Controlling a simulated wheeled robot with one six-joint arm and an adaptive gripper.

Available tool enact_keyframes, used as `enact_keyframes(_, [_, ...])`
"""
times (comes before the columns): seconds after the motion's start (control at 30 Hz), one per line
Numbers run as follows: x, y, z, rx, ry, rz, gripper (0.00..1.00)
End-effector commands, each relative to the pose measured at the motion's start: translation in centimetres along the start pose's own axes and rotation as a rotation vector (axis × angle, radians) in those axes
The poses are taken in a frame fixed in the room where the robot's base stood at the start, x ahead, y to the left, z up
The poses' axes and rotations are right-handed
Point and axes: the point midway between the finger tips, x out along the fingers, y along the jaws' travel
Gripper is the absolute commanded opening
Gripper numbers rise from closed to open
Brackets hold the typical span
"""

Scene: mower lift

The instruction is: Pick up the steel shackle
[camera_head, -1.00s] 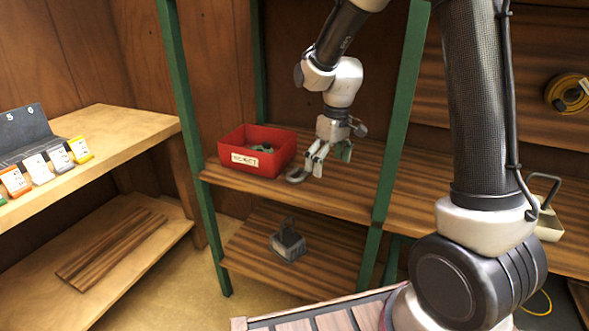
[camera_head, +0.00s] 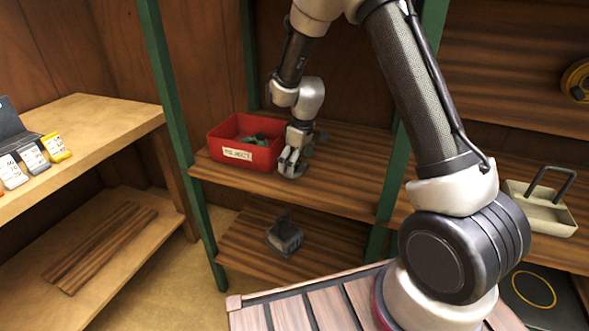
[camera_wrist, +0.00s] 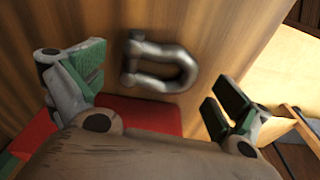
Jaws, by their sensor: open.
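The steel shackle (camera_wrist: 187,66) is a grey U-shaped piece with a pin across its left end in the wrist view. It lies on the wooden shelf (camera_head: 340,180). My gripper (camera_wrist: 160,82) is open, with one green-padded finger on each side of the shackle in that view and apart from it. In the head view my gripper (camera_head: 290,168) is low over the shelf, just right of the red box, and mostly hides the shackle there.
The red box (camera_head: 232,154), with a label on its front and dark green items inside, stands close left of my gripper. Green shelf posts (camera_head: 170,90) stand on both sides. A dark grey object (camera_head: 285,238) sits on the lower shelf. The shelf right of my gripper is clear.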

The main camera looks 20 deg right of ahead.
Motion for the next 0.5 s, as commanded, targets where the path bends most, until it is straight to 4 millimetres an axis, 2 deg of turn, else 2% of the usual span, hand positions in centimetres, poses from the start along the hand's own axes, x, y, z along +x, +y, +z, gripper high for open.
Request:
enact_keyframes(0.1, [1.06, -0.03, 0.03, -0.001, -0.001, -0.001, 1.0])
enact_keyframes(0.33, [1.17, -0.01, 0.0, -0.001, 0.0, 0.0, 1.0])
enact_keyframes(0.37, [1.17, -0.02, 0.0, -0.001, 0.0, 0.0, 0.96])
enact_keyframes(0.5, [1.16, -0.02, 0.01, -0.001, 0.0, 0.0, 0.71])
